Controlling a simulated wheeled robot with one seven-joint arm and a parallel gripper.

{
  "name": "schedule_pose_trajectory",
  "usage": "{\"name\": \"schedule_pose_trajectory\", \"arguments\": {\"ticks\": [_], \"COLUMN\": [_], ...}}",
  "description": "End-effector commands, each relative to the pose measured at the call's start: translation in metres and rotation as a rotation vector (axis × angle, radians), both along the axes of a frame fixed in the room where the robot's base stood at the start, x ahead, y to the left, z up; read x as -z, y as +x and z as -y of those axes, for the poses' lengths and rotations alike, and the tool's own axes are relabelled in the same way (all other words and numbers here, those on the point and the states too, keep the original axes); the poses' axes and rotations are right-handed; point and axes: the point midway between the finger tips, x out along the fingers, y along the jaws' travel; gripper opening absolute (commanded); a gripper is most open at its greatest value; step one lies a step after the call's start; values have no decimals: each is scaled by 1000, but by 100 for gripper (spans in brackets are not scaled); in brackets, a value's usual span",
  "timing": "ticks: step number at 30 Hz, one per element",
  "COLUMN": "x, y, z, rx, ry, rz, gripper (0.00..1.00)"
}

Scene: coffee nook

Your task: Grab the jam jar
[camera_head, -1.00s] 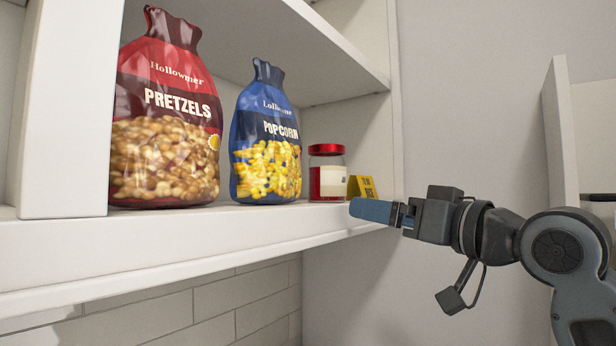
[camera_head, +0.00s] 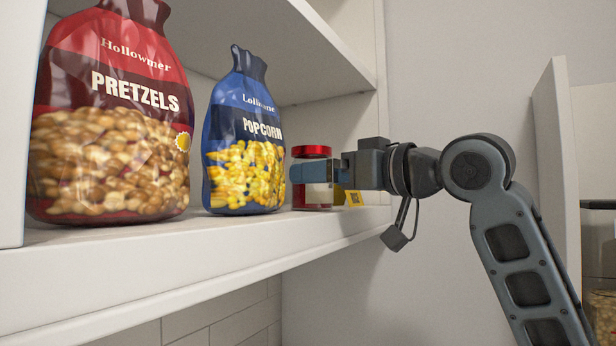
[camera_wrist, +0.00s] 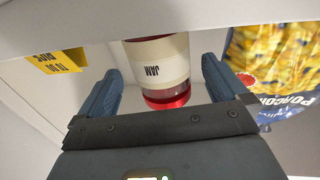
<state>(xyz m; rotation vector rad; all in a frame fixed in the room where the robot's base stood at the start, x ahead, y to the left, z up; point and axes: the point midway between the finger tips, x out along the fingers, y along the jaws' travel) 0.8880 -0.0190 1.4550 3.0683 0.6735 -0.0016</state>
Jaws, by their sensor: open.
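The jam jar (camera_head: 313,194), with a red lid and a pale label, stands upright on the white shelf at the back right, beside the popcorn bag. In the head view my gripper (camera_head: 305,172) is in front of it and hides its middle. In the wrist view the jar (camera_wrist: 158,62) shows upside down with its label reading JAM. My gripper (camera_wrist: 158,88) is open there, with one blue finger on each side of the jar in the picture. I see a gap on both sides and no finger touching the jar.
A blue popcorn bag (camera_head: 243,140) stands just left of the jar, and a large red pretzels bag (camera_head: 112,120) stands further left. A yellow tag (camera_head: 353,198) is right of the jar. The white shelf (camera_head: 200,250) has a bare front strip. An upper shelf (camera_head: 300,60) hangs above.

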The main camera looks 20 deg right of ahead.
Motion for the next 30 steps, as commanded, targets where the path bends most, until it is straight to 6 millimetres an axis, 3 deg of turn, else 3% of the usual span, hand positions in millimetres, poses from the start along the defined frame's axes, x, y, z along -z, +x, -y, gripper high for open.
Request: {"name": "schedule_pose_trajectory", "arguments": {"ticks": [12, 21, 30], "x": [3, 4, 4], "y": [45, 49, 49], "z": [-23, -25, -25], "rx": [0, 0, 0], "ry": [0, 0, 0], "rz": [-1, 1, 1], "gripper": [100, 100, 71]}}
